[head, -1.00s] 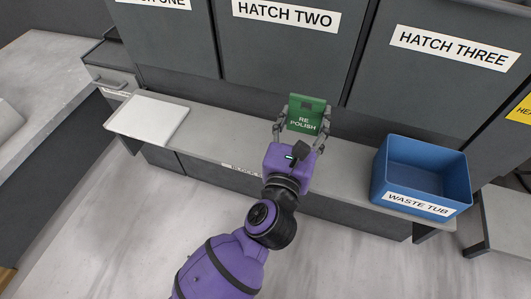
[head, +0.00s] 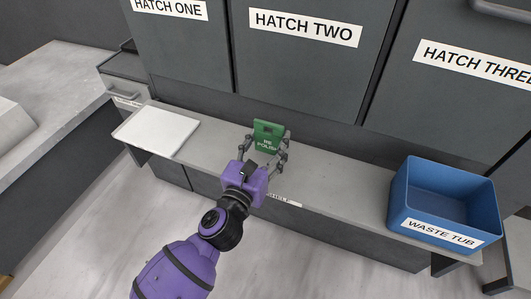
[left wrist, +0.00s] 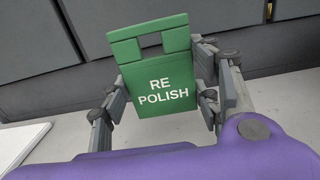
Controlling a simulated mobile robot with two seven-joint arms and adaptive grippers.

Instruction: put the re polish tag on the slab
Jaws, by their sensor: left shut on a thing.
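The green re polish tag (head: 267,137) is held upright in my left gripper (head: 266,146), above the grey ledge. In the left wrist view the tag (left wrist: 160,85) shows its white lettering facing me, with a slot near its top. The fingers of my left gripper (left wrist: 163,100) are shut on its two sides. A pale flat slab-like panel (head: 158,134) lies at the left end of the ledge; the edge of a pale panel (left wrist: 22,145) shows at lower left in the wrist view. A grey stone worktop (head: 45,85) stands at far left. My right gripper is not in view.
The grey ledge (head: 335,180) is clear between the pale panel and the blue waste tub (head: 440,205) at right. Hatch one (head: 180,45), hatch two (head: 295,60) and hatch three (head: 440,90) form the wall behind.

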